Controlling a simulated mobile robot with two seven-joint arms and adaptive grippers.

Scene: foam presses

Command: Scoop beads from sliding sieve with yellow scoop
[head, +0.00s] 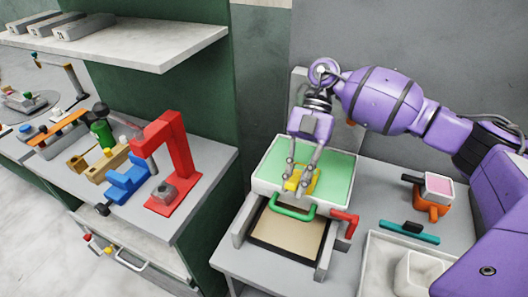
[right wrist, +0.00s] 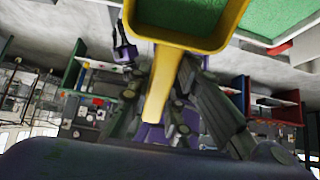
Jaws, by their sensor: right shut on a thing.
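The sliding sieve (head: 262,168) is a white-rimmed tray with a pale green inside and a green front handle (head: 292,213). My right gripper (head: 300,178) points down over it. It is shut on the yellow scoop (head: 293,184), which is over the front part of the green area. In the right wrist view the scoop's yellow handle (right wrist: 162,85) runs between my fingers. Its bowl shows a grainy green inside (right wrist: 185,14); I cannot tell whether these are loose beads. Whether the scoop touches the sieve floor is unclear. My left gripper is not in view.
Below the sieve lies a tan, dark-framed bed (head: 288,232) between grey rails, with a red handle (head: 345,218) at right. An orange piece with a pink-topped block (head: 439,187), a teal bar (head: 408,232) and a white tray (head: 372,262) are further right. A red press (head: 180,150) stands left.

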